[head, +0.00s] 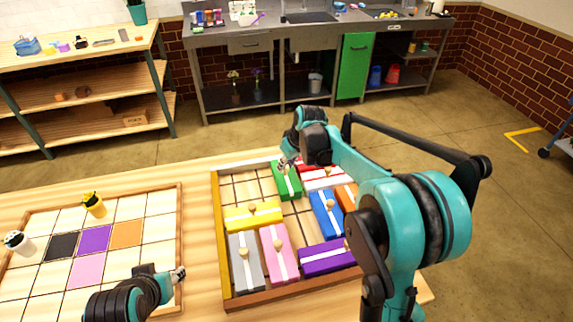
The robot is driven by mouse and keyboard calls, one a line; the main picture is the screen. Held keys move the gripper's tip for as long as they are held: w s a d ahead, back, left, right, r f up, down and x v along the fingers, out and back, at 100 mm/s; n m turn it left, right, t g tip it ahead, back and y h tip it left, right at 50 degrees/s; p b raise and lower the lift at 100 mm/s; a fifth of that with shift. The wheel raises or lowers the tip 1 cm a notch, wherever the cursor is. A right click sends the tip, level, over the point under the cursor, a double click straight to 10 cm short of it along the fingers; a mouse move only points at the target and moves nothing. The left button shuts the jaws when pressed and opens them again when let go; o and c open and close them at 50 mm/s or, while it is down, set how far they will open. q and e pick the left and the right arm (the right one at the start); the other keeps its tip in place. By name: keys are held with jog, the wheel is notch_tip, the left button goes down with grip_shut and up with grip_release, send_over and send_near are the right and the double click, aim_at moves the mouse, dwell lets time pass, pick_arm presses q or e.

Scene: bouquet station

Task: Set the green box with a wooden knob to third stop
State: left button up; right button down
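Bare cells lie left of the green box and in the tray's middle. Yellow (252,217), grey (246,264), pink (279,252), purple (327,258), blue (327,214), orange (347,194) and red (322,180) boxes surround them. A tiled board (127,258) lies left.

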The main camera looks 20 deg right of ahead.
jog(key=shift+s, duration=0.1)
jog(key=s+p, duration=0.3)
jog(key=s, duration=1.4)
jog(key=shift+s+p, duration=0.25)
jog(key=shift+p, duration=0.1)
jog(key=c, duration=1.4)
grip_release()
jog(key=shift+o, duration=0.2)
jog(key=v, duration=1.2)
